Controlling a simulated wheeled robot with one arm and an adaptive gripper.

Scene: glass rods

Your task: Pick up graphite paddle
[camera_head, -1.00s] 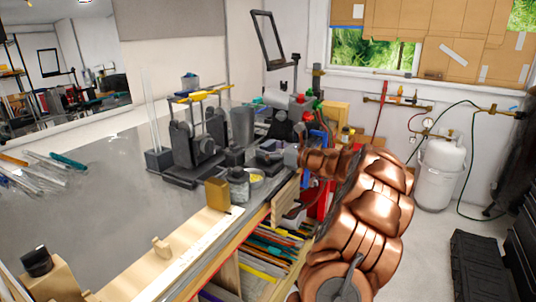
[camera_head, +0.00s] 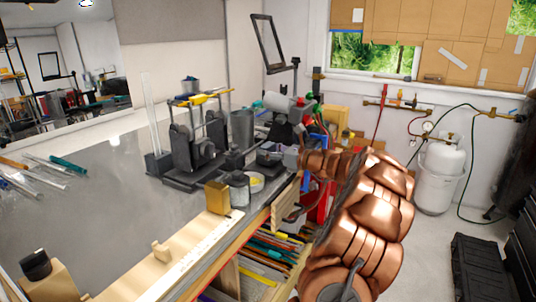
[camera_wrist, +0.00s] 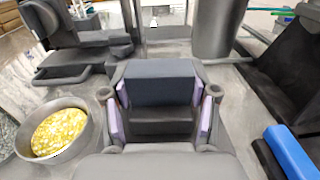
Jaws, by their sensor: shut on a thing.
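In the wrist view, my gripper (camera_wrist: 162,112) has its purple-padded fingers on either side of a dark grey block, which I take to be the graphite paddle (camera_wrist: 160,82). The pads touch its sides, and its lower part sits deep between the fingers. Whether it still rests on the bench cannot be told. In the head view, my gripper (camera_head: 288,157) is small at the bench's right end, in front of my copper-coloured arm. The paddle cannot be made out clearly there.
A round dish of yellow bits (camera_wrist: 62,132) is close at left in the wrist view. A dark cylinder (camera_wrist: 218,30) stands behind, and a blue-edged item (camera_wrist: 290,152) lies at right. A dark roller stand (camera_head: 195,150) stands on the metal bench (camera_head: 105,185), which is clear in the middle.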

